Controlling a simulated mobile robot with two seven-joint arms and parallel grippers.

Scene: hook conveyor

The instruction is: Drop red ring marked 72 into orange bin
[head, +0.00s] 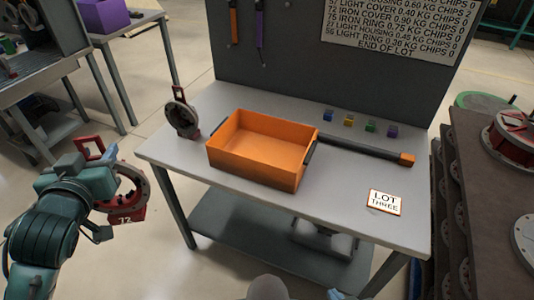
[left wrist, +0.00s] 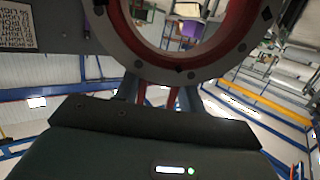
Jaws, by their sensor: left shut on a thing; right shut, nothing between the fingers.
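The red ring marked 72 (head: 130,215) has a grey metal face and a red square handle. It is held in the air left of the table, and the number shows on its red foot. My left gripper (head: 97,195) is shut on it. In the left wrist view the ring (left wrist: 120,45) fills the top, with its bolt-holed face and red inner wall in sight; the fingertips are partly hidden. The orange bin (head: 252,173) stands on the grey table, right of the ring and apart from it; its visible inside looks empty. My right gripper is not clearly in sight.
A dark ring part (head: 181,114) stands upright left of the bin. A dark bar with an orange end (head: 407,159), small coloured blocks (head: 349,122) and a LOT THREE card (head: 386,202) lie on the table (head: 330,215). A dark board rises behind. The table's front is mostly clear.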

